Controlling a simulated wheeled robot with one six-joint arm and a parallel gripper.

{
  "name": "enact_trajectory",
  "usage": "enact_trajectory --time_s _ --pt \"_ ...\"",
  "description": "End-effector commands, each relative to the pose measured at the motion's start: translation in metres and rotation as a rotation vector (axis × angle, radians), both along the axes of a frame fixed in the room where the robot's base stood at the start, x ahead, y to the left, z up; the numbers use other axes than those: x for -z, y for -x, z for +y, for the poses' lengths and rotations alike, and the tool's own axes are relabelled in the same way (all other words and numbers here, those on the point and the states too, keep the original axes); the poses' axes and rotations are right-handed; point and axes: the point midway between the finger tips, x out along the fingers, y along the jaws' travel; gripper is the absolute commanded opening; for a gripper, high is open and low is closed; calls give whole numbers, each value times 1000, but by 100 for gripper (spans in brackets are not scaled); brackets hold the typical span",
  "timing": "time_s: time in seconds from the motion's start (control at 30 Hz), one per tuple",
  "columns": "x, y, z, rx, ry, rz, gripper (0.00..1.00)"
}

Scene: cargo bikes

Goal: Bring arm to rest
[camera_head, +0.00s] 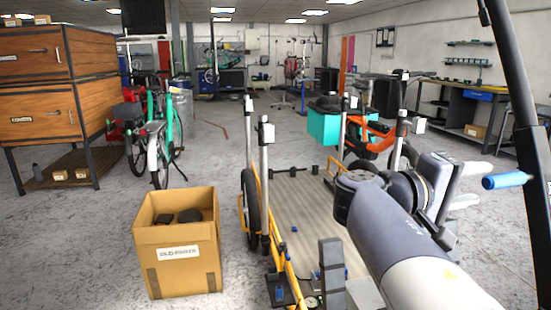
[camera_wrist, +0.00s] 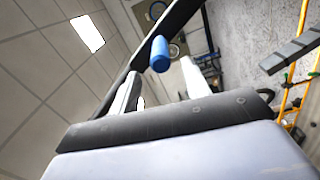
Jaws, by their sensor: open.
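My gripper (camera_head: 476,184) is raised at the right of the head view, at the end of my bent grey-and-white arm. Its two pale fingers are apart and point right. In the wrist view the gripper (camera_wrist: 160,90) shows the same two fingers with nothing held between them. A blue handle grip (camera_head: 507,180) on a black bar lies just beyond the fingertips. The blue grip also shows in the wrist view (camera_wrist: 159,54), past the gap between the fingers. I cannot tell how close it is in depth.
A cargo bike with a wooden bed (camera_head: 320,215) and yellow frame stands below my arm. An open cardboard box (camera_head: 178,265) with dark items is to its left. A wooden cabinet (camera_head: 60,85) and a green bike (camera_head: 158,140) are further left. Grey floor is clear behind the box.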

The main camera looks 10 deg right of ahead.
Motion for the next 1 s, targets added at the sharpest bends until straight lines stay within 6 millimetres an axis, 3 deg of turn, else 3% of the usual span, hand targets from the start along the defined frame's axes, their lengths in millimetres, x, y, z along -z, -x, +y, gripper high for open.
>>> enact_trajectory --time_s 0.2,1.0 --pt "0 2 22 -1 0 1 45" --pt "3 -11 -88 1 -2 19 45"
